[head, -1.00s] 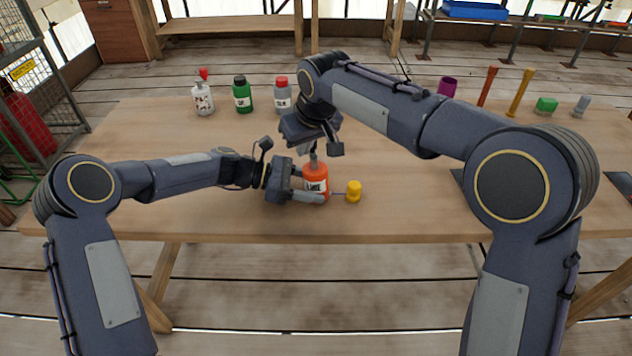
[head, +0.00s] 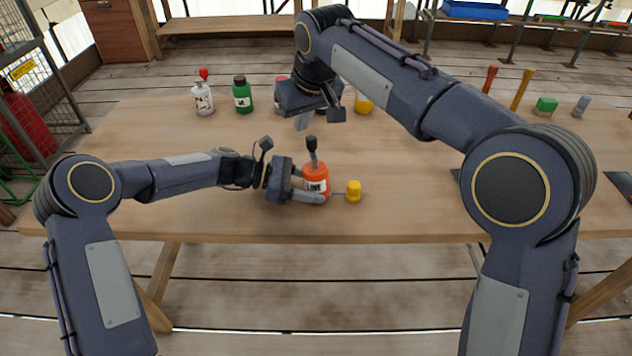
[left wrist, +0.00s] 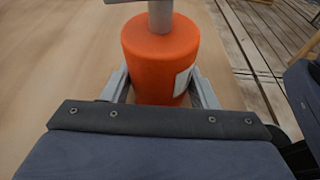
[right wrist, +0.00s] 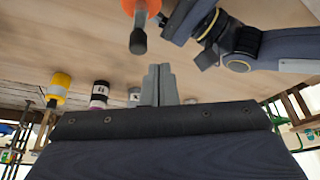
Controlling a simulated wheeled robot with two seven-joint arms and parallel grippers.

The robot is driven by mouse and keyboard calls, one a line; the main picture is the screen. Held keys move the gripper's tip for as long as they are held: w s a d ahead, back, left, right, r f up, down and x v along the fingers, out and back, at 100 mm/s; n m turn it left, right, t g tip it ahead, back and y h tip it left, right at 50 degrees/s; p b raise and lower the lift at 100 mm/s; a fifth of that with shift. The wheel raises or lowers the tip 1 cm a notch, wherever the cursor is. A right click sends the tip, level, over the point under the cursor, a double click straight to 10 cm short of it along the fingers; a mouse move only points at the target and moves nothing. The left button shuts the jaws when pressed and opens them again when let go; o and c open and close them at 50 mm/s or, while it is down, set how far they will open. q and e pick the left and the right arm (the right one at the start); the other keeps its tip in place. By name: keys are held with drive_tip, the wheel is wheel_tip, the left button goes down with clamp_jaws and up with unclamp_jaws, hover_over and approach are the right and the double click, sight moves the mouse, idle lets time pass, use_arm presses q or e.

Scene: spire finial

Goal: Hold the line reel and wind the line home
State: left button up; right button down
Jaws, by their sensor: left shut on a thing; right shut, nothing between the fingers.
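The orange line reel (head: 316,183) with a white label stands on the table, with a grey crank post topped by a dark knob (head: 312,144). A thin purple line runs from it to a small yellow piece (head: 354,191) on the table at its right. My left gripper (head: 310,193) is shut around the reel's body; the left wrist view shows the reel (left wrist: 160,65) between both fingers. My right gripper (head: 303,121) is shut and empty, above and behind the knob, apart from it. In the right wrist view its closed fingers (right wrist: 158,80) are clear of the knob (right wrist: 138,42).
A white bottle with a red top (head: 203,98), a green bottle (head: 242,95) and a partly hidden grey bottle (head: 280,92) stand at the back. A yellow container (head: 364,104) is behind my right arm. The front left table is bare.

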drive_tip(key=shift+r, duration=0.2)
drive_tip(key=c, duration=2.1)
unclamp_jaws()
drive_tip(key=shift+o, duration=1)
drive_tip(key=shift+w+d+f, duration=0.1)
drive_tip(key=shift+w, duration=0.05)
drive_tip(key=o, duration=0.6)
drive_tip(key=w+d+f+t, duration=0.1)
drive_tip(key=w+d, duration=0.1)
drive_tip(key=w+d+f+t, duration=0.1)
drive_tip(key=w+d, duration=0.1)
drive_tip(key=w, duration=0.1)
drive_tip(key=w+d+f+m+t, duration=0.1)
drive_tip(key=w+d+t, duration=0.1)
drive_tip(key=shift+w+d, duration=0.35)
drive_tip(key=shift+w, duration=0.05)
drive_tip(key=shift+o, duration=0.2)
drive_tip(key=n+t+y, duration=0.2)
drive_tip(key=n+y, duration=0.4)
drive_tip(key=y, duration=0.7)
approach(316, 143)
drive_tip(key=x, duration=1.1)
drive_tip(key=shift+w+a, duration=0.1)
drive_tip(key=shift+w, duration=0.05)
drive_tip(key=shift+c, duration=0.4)
